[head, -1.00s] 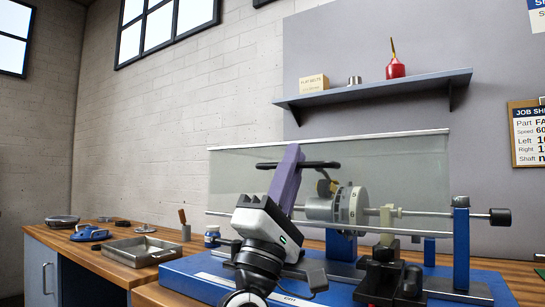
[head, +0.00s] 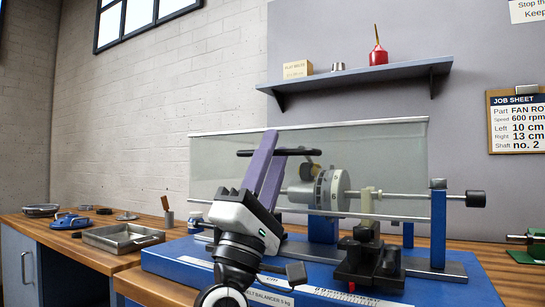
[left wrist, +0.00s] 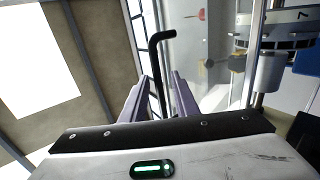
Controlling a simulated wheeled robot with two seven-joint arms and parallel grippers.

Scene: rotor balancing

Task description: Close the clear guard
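The clear guard (head: 390,160) is a see-through panel with a pale top rim, standing upright behind the rotor (head: 330,190) on the blue balancer (head: 215,270). Its black handle bar (head: 302,152) runs near the top edge; the bar also shows in the left wrist view (left wrist: 154,62). My left gripper (head: 268,145) has two long purple fingers reaching up at the bar. In the left wrist view my left gripper (left wrist: 160,76) is open, with the bar between its fingers and gaps visible. I cannot tell whether a finger touches it. My right gripper is out of view.
A black support (head: 368,260) stands at the balancer's front. The rotor's shaft ends in a black knob (head: 475,198) at right. A metal tray (head: 122,238) lies on the left bench. A shelf (head: 355,76) and job sheet (head: 518,120) are on the wall.

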